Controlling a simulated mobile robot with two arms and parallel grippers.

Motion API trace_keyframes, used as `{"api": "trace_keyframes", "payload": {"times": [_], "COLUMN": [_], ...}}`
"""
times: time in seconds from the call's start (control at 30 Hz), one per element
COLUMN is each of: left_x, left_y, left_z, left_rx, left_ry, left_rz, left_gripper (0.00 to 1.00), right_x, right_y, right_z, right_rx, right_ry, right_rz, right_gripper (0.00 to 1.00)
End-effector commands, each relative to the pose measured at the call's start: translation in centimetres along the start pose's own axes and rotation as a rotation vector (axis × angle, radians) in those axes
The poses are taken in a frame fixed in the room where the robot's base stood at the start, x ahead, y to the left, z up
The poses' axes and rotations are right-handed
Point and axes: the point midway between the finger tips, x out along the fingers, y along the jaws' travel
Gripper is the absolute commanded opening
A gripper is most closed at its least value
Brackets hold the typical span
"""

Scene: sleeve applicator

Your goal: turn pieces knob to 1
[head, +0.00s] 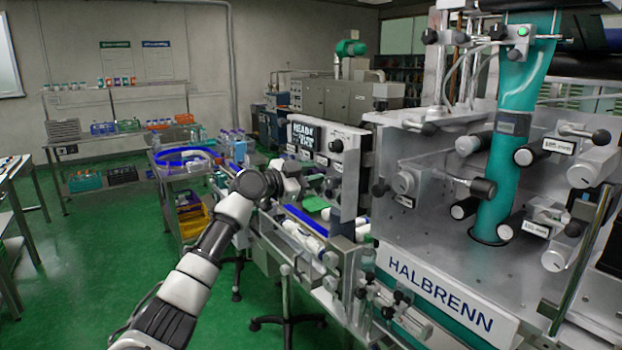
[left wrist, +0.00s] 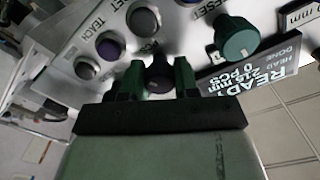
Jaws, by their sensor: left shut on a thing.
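In the left wrist view a control panel (left wrist: 190,22) carries a small dark knob (left wrist: 158,72). My left gripper (left wrist: 158,82) has its two green-padded fingers on either side of this knob and is shut on it. The label by the knob is partly hidden, so I cannot read its setting. A display (left wrist: 255,80) on the panel reads READY, a length in mm and 0 PCS. In the head view my left gripper (head: 292,180) is at the lower left of the panel, below the display (head: 304,138). The fingertips are too small to make out there.
A larger teal knob (left wrist: 236,38), a purple button (left wrist: 108,45) and grey buttons (left wrist: 144,18) are close around the gripper. The machine marked HALBRENN (head: 440,298) fills the right side. A cart with a blue-rimmed top (head: 165,160) stands left of the panel.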

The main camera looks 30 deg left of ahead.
Motion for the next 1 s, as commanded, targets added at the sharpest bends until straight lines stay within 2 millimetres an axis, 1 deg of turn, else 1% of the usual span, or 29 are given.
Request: {"api": "trace_keyframes", "payload": {"times": [0.03,0.1,0.4,0.67,1.0], "left_x": [0.0,0.0,0.0,0.0,-0.1], "left_y": [0.1,0.1,0.0,-0.1,-0.2], "left_z": [0.1,0.0,-0.1,-0.2,-0.4], "left_rx": [-0.035,-0.092,-0.373,-0.620,-0.944], "left_ry": [0.004,0.004,0.005,0.006,0.008], "left_rz": [-0.001,-0.002,-0.002,-0.002,-0.002], "left_gripper": [0.07,0.07,0.07,0.07,0.07], "right_x": [0.5,0.9,1.8,2.0,1.6], "right_y": [0.0,0.0,0.0,-0.1,-0.2], "right_z": [0.0,0.1,0.1,0.1,0.1], "right_rx": [0.000,0.000,0.000,0.000,0.001], "right_ry": [0.000,0.000,0.000,0.000,0.001], "right_rz": [0.000,0.000,0.000,0.000,-0.002], "right_gripper": [0.43,0.43,0.43,0.43,0.43]}}
